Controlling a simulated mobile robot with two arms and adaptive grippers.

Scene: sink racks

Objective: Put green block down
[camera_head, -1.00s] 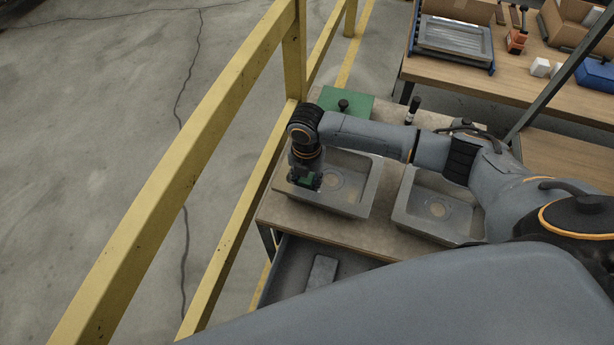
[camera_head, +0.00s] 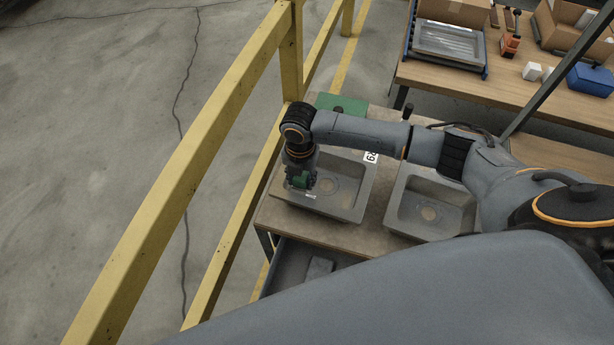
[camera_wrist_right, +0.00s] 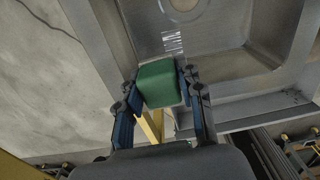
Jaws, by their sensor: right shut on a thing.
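The green block (camera_wrist_right: 158,83) is between the fingers of my right gripper (camera_wrist_right: 158,95) in the right wrist view. The fingers are shut on its two sides. In the head view the block (camera_head: 299,180) shows below my right wrist, over the left part of the left sink (camera_head: 345,207). I cannot tell whether the block touches the sink rim. The sink's rim and basin show beyond the block in the wrist view (camera_wrist_right: 235,60). My left gripper is not in view.
A second sink (camera_head: 432,231) stands to the right on the same table. A green mat (camera_head: 345,104) lies at the table's back. A yellow railing (camera_head: 190,165) runs along the left. An open drawer (camera_head: 285,272) is below the table front. A wooden bench (camera_head: 505,90) holds boxes.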

